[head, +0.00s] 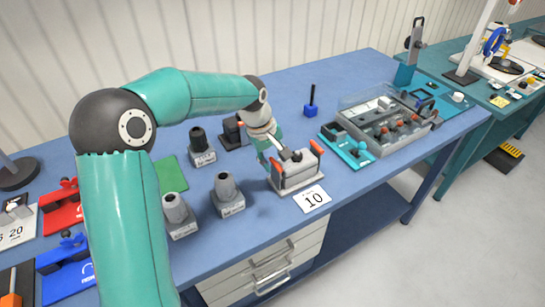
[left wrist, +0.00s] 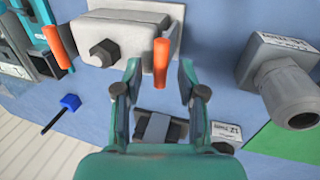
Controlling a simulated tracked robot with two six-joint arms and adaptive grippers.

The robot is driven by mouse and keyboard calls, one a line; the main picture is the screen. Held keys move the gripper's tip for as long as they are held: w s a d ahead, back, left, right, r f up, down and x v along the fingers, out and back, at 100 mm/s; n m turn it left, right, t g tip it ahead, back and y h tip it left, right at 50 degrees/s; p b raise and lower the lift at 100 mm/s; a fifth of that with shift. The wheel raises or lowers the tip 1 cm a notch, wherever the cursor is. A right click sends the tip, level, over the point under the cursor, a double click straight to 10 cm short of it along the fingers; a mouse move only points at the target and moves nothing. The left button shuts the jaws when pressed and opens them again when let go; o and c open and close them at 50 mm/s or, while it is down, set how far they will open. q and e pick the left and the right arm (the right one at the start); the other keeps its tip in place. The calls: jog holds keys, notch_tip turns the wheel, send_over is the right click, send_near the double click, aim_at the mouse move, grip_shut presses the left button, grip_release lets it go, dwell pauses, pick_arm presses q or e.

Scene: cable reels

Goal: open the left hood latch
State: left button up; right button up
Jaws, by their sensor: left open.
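A grey connector hood (head: 296,172) sits on a light base on the blue bench, with an orange latch lever at each end. The left latch (head: 276,164) is partly hidden by my left gripper (head: 270,156), which reaches down beside the hood's left end. In the left wrist view the hood (left wrist: 118,32) is at the top, and the left latch (left wrist: 161,60) stands between the spread fingertips of my open left gripper (left wrist: 159,78). I see a gap on both sides of it. The right latch (head: 317,146) is clear of the gripper. My right gripper is not in view.
A number 10 card (head: 312,198) lies in front of the hood. Grey cable-gland hoods (head: 228,195) stand to the left. A dark block (head: 235,133) is behind the gripper. A clear-lidded box (head: 385,122) and a teal-based device (head: 347,148) are to the right.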

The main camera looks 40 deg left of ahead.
pick_arm(q)
jog(key=shift+c, duration=0.2)
grip_shut()
jog(key=shift+a, duration=0.1)
